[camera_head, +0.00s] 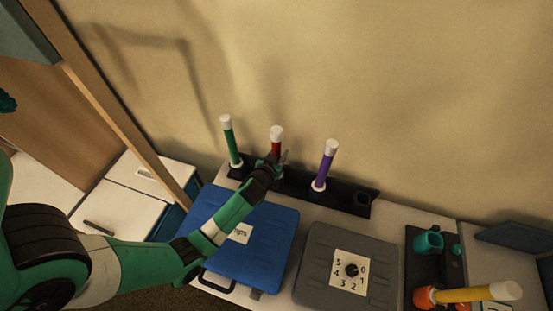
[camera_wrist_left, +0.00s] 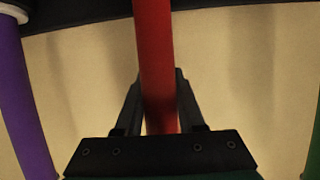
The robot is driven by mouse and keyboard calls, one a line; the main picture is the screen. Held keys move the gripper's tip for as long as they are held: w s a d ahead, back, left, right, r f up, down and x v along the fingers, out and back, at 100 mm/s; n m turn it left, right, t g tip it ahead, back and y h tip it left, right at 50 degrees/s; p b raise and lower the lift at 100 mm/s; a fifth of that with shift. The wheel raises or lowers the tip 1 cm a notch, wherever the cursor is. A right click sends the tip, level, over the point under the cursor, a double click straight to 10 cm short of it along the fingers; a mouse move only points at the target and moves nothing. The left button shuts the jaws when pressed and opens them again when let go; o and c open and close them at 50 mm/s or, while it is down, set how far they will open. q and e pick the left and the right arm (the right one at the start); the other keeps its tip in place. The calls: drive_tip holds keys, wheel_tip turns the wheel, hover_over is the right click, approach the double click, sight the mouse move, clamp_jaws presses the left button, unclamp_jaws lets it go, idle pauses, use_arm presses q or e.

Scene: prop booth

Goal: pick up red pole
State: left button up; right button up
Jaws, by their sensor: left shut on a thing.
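The red pole (camera_head: 276,147) with a white cap stands upright in a black rack (camera_head: 295,190) by the wall, between a green pole (camera_head: 229,140) and a purple pole (camera_head: 325,165). My left gripper (camera_head: 276,161) reaches up to it from the lower left and is shut on it. In the left wrist view the red pole (camera_wrist_left: 154,60) runs between the two fingers of my left gripper (camera_wrist_left: 160,100). The red pole's lower end is hidden behind the gripper in the head view. My right gripper is not in view.
An empty socket (camera_head: 362,199) is at the rack's right end. A blue case (camera_head: 260,245) and a grey case (camera_head: 320,275) with a numbered dial lie in front. A yellow pole (camera_head: 465,295) lies at the lower right near a teal cup (camera_head: 428,243).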

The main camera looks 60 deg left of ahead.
use_arm(q)
clamp_jaws()
wheel_tip(320, 180, up, 18)
drive_tip(key=p, duration=0.7)
